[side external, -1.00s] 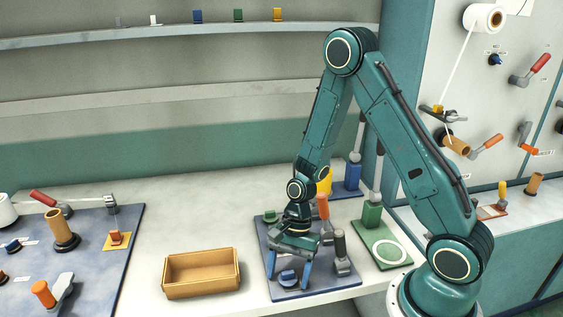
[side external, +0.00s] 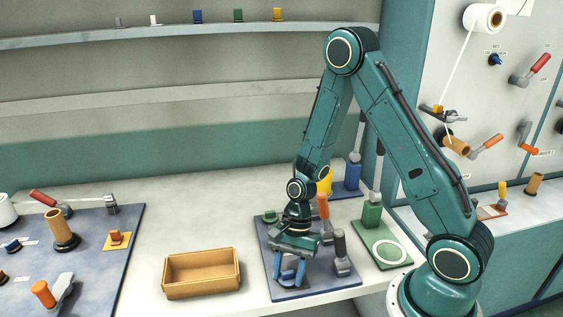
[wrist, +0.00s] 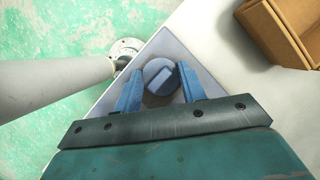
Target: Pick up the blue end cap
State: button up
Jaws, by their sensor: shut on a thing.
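The blue end cap (wrist: 159,76) is round with a raised ridge on top. It sits near the corner of a grey-blue mat (side external: 326,289), at the near edge of the bench. My gripper (wrist: 162,88) points down over it with blue fingers on either side, shut on it. In the side view, my gripper (side external: 291,275) is low at the mat, and the cap is mostly hidden between the fingers. I cannot tell whether the cap is clear of the mat.
An orange-brown open bin (side external: 201,274) stands left of the mat and looks empty. A dark-topped grey handle (side external: 341,252) and an orange-topped post (side external: 323,206) stand close to my gripper's right. Bare bench lies between bin and mat.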

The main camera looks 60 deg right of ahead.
jog(key=shift+r, duration=0.15)
notch_tip(320, 180, up, 20)
dwell(0.8)
jog(key=shift+f, duration=0.2)
jog(key=w+d+f+m+t, duration=0.1)
jog(key=w+d+m, duration=0.3)
jog(key=d, duration=0.5)
jog(key=w+d+m+t, duration=0.1)
jog(key=w+d+m, duration=0.1)
jog(key=w+d, duration=0.55)
jog(key=d+f+m+t+h, duration=0.1)
jog(key=d+m, duration=0.5)
jog(key=d, duration=1.6)
notch_tip(320, 180, down, 2)
jog(key=shift+s+d+f+t+h, duration=0.1)
jog(key=shift+s+d+t+h, duration=0.15)
jog(key=shift+s+t, duration=0.3)
jog(key=shift+w+f, duration=0.1)
jog(key=shift+f, duration=2.75)
